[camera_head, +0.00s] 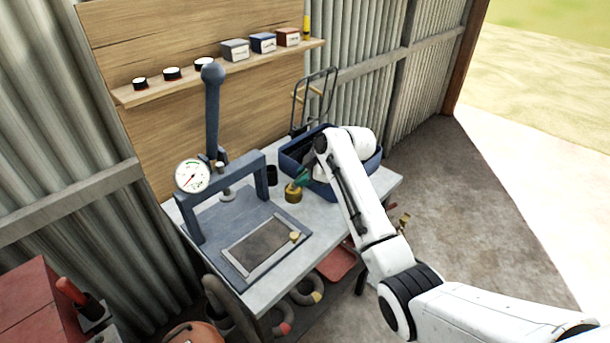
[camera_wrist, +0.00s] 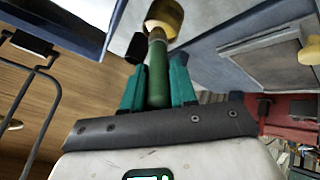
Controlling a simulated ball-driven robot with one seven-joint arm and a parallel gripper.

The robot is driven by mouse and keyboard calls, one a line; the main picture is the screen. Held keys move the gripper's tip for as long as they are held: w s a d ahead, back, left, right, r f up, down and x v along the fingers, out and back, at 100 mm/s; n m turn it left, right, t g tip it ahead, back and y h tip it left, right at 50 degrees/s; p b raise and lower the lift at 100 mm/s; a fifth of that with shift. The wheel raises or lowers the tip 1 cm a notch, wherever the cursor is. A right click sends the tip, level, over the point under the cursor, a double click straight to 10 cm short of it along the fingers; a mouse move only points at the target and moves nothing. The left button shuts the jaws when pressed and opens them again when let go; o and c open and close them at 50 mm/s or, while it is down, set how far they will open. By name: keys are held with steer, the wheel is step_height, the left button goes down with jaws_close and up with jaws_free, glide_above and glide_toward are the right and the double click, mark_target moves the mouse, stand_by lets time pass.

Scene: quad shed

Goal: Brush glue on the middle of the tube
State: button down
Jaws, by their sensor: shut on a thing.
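My gripper (camera_wrist: 157,85) has teal fingers shut on a green-handled brush (camera_wrist: 157,75). The brush points at the brass-coloured pot (camera_wrist: 170,14), and its tip is at or in the pot's mouth; the bristles are hidden. In the head view the pot (camera_head: 293,194) stands on the bench, with my gripper (camera_head: 301,179) just above and right of it. A flat grey-brown rectangle (camera_head: 262,247), with a small tan disc (camera_head: 294,236) at its right edge, lies on the press's blue plate (camera_head: 217,240). I cannot tell whether this is the tube.
The press's blue frame and upright lever (camera_head: 212,110), with a gauge (camera_head: 192,176), stand left of the pot. A dark cup (camera_head: 271,174) is behind the pot. A blue bin (camera_head: 371,164) is behind my arm. Rings (camera_head: 306,291) lie beneath the bench (camera_head: 383,190).

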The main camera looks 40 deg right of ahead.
steer(key=shift+r+p, duration=2.7)
steer(key=shift+r, duration=0.75)
